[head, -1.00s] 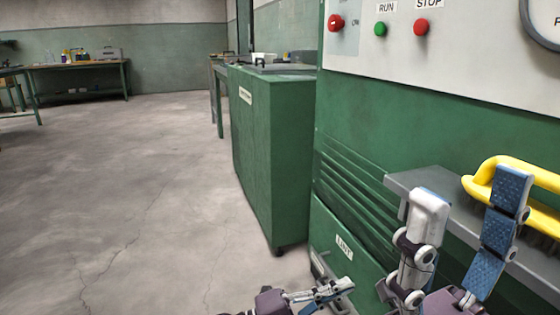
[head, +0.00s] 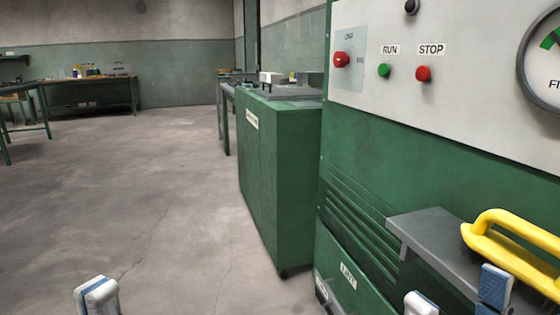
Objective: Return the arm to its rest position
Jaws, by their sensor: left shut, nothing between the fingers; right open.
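My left gripper (head: 97,293) shows only its pale fingertips at the bottom left of the head view, over bare floor. The fingers are together with nothing between them. My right gripper (head: 457,296) is at the bottom right, with a white finger and a blue-padded finger spread apart. It is open and empty, in front of the grey shelf. The rest of both arms is below the picture.
A grey shelf (head: 432,232) juts from the green machine (head: 420,160) on the right. A green cabinet (head: 277,170) stands further back. The floor on the left is clear.

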